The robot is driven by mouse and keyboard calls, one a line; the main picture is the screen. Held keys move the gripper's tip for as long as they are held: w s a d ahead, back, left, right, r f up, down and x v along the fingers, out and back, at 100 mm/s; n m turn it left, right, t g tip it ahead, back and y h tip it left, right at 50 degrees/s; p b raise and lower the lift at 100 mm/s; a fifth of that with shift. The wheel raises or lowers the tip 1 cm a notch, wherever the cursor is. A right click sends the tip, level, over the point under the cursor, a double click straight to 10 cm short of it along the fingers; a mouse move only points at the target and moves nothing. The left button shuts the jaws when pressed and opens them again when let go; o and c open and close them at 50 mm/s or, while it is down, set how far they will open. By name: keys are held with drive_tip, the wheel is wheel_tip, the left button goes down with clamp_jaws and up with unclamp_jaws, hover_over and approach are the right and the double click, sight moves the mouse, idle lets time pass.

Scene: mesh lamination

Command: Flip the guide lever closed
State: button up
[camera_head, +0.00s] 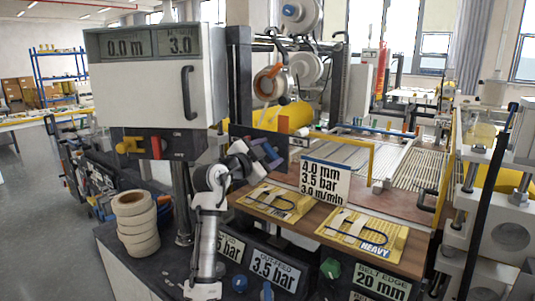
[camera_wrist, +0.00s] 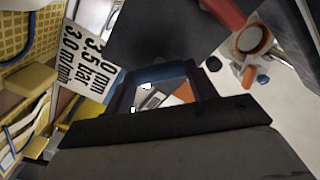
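My gripper (camera_head: 267,157) is in the middle of the head view, in front of a dark upright panel (camera_head: 240,132) and left of the white settings card. Its two blue-tipped fingers look apart, with nothing clearly between them. In the wrist view, a gap between the fingers (camera_wrist: 165,95) shows floor clutter beyond. A dark plate (camera_wrist: 160,35) and a red bar (camera_wrist: 222,12) lie ahead of the gripper there. I cannot tell for certain which part is the guide lever.
The settings card (camera_head: 325,181) stands close to the right of my gripper. Yellow sample boards (camera_head: 362,233) lie on the wooden shelf. A stack of tape rolls (camera_head: 136,222) stands left of my arm. A white cabinet (camera_head: 150,85) with yellow and red handles hangs above left.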

drive_tip(key=shift+c, duration=1)
drive_tip(key=shift+n, duration=0.3)
drive_tip(key=n, duration=0.3)
drive_tip(key=shift+a+n, duration=0.1)
drive_tip(key=shift+n, duration=2.1)
drive_tip(key=o, duration=1)
